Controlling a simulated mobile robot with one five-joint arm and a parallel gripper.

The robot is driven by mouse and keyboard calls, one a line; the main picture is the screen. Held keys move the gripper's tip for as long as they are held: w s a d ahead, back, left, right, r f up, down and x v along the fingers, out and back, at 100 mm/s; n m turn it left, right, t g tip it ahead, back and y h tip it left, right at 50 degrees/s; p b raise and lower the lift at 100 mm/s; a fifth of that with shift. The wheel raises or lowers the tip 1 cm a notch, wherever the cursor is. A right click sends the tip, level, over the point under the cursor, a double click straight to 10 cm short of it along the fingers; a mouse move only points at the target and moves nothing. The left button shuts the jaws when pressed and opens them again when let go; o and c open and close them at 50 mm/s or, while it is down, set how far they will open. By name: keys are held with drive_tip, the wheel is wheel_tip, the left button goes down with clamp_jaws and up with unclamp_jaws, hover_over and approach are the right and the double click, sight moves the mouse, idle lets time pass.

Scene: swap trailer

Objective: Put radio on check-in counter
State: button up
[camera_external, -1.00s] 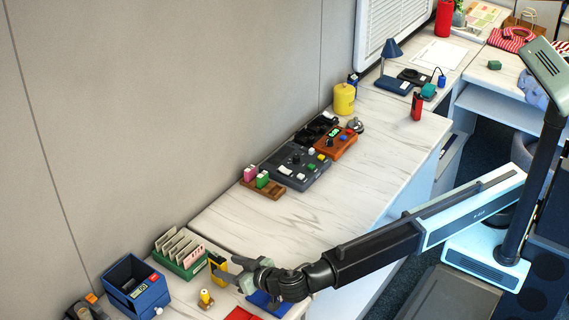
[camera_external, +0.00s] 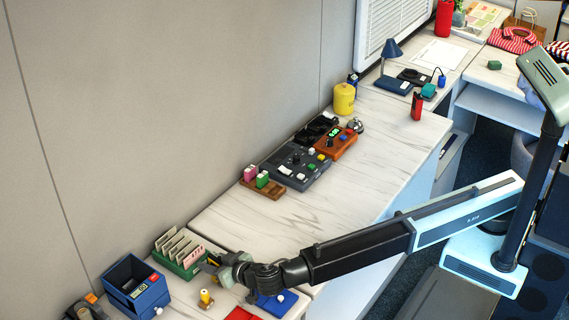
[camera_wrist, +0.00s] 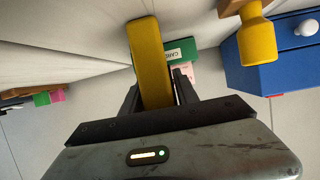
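A pale marble-topped counter (camera_external: 335,195) runs along the wall beyond my gripper; no visible label tells which counter is for check-in.
A green card box (camera_external: 183,262), a blue box (camera_external: 137,289), a yellow-topped stamp (camera_external: 205,299) and a blue pad (camera_external: 275,303) crowd around my gripper. The counter carries a dark control panel (camera_external: 296,168) and a wooden stamp tray (camera_external: 262,188). Its front part is clear.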

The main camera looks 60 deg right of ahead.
sight(214, 254)
clamp_jaws()
drive_tip(key=shift+r+p, duration=0.45)
drive_tip(key=shift+r, duration=0.05)
wheel_tip(214, 254, up, 3)
drive_tip(key=p, duration=0.3)
drive_tip(key=s+d+r+p, duration=0.1)
drive_tip(key=s+d, duration=1)
drive_tip(key=shift+s, duration=0.2)
wheel_tip(214, 254, up, 14)
drive_tip(key=p, duration=1.4)
wheel_tip(214, 254, down, 14)
drive_tip(key=b, duration=1.4)
